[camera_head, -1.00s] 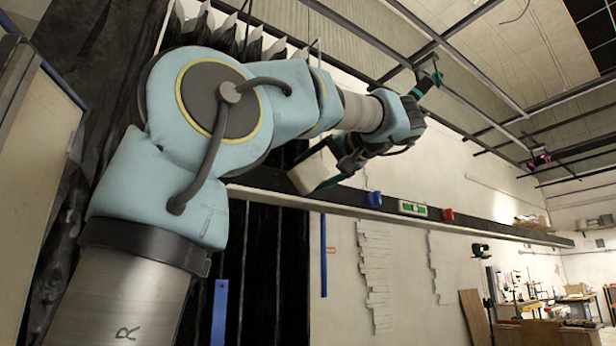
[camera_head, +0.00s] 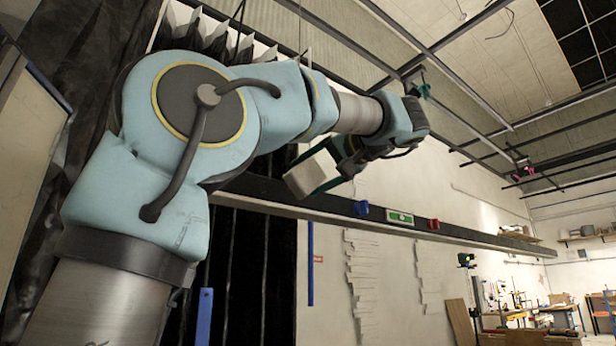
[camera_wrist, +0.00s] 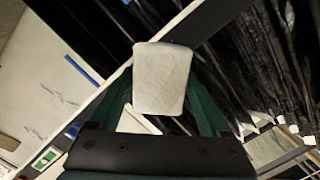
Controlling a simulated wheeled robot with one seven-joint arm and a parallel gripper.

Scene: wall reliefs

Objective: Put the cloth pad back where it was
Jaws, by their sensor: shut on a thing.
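The cloth pad is a pale, off-white block; in the head view the pad (camera_head: 312,173) hangs below my wrist, tilted. In the wrist view the pad (camera_wrist: 162,78) fills the middle, between two dark green fingers. My gripper (camera_head: 328,176) is shut on it, in the air at about the height of the long dark beam and left of the small things on it. In the wrist view my gripper (camera_wrist: 165,95) shows its fingers on both sides of the pad. Part of the pad is hidden by the fingers in the head view.
Dark overhead bars (camera_head: 450,95) cross the ceiling. A cluttered workbench (camera_head: 535,315) stands far right.

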